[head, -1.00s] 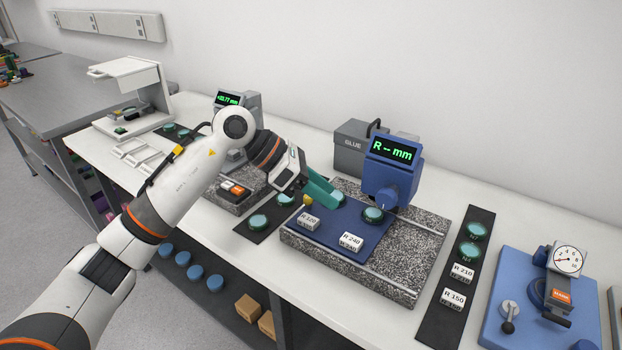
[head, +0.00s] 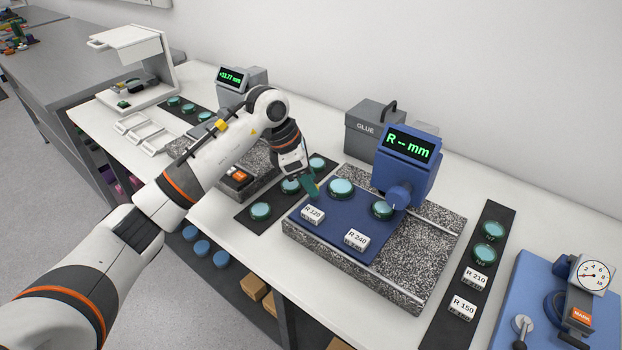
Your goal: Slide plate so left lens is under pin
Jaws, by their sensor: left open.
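The blue plate (head: 335,222) lies on the speckled granite base (head: 420,250). It carries a left teal lens (head: 340,187) and a right teal lens (head: 382,209), with tags R 320 (head: 313,215) and R 240 (head: 357,239) in front. The blue gauge head (head: 407,165) reads "R -- mm". Its lower nose (head: 400,193) is just right of the right lens; the pin tip is too small to make out. My left gripper (head: 311,188) is open, its green fingers pointing down at the plate's left end, left of the left lens. My right gripper is out of view.
A dark mat (head: 240,214) with several lenses lies left of the base. Another dark strip (head: 449,320) with lenses and tags lies right. A grey GLUE box (head: 371,133) stands behind. A blue dial-gauge stand (head: 520,285) is at far right.

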